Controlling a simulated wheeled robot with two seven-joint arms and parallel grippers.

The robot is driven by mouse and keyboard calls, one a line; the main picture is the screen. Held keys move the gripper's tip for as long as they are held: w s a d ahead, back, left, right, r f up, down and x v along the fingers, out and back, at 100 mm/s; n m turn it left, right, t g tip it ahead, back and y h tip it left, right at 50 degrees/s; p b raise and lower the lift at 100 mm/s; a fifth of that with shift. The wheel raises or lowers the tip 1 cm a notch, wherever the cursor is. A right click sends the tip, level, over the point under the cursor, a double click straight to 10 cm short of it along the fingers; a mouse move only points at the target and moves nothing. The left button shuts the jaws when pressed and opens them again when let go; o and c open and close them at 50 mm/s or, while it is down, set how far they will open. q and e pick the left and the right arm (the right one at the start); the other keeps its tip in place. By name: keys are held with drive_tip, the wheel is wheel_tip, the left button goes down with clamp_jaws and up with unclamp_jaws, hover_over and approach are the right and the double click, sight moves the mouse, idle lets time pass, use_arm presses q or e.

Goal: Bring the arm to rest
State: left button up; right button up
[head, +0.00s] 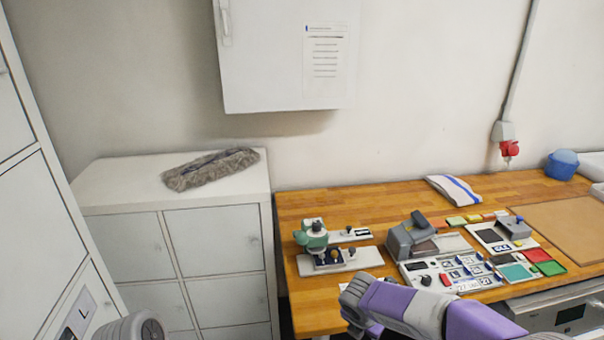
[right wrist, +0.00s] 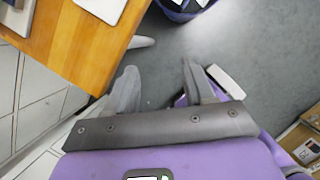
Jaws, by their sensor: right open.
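My right arm comes in from the lower right in the head view, purple and grey, in front of the wooden workbench (head: 310,214). In the right wrist view my right gripper (right wrist: 160,88) has its two grey fingers spread apart. Nothing is between them, and grey floor (right wrist: 230,50) shows beyond. The bench corner also shows at the upper left of the wrist view (right wrist: 95,42), to the left of the fingers and apart from them. A grey rounded part of mine shows at the lower left edge of the head view. My left gripper is not in view.
A green press (head: 313,236), a grey device (head: 408,238) and several coloured pads and cards crowd the bench. A white cabinet (head: 215,240) with a grey furry pad (head: 208,169) on top stands left. A blue bin (right wrist: 183,8) is on the floor.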

wheel_tip(320, 180, down, 9)
drive_tip(key=s+a+m+g+y, duration=0.1)
drive_tip(key=a+m+g+y, duration=0.1)
drive_tip(key=m, duration=0.2)
drive_tip(key=s+a+f+m+y, duration=0.3)
drive_tip(key=s+f+m, duration=1.5)
drive_tip(key=m, duration=0.8)
drive_tip(key=shift+a+f+m+g+y, duration=0.15)
drive_tip(key=shift+f+m+g+y, duration=0.25)
drive_tip(key=shift+f+y, duration=0.4)
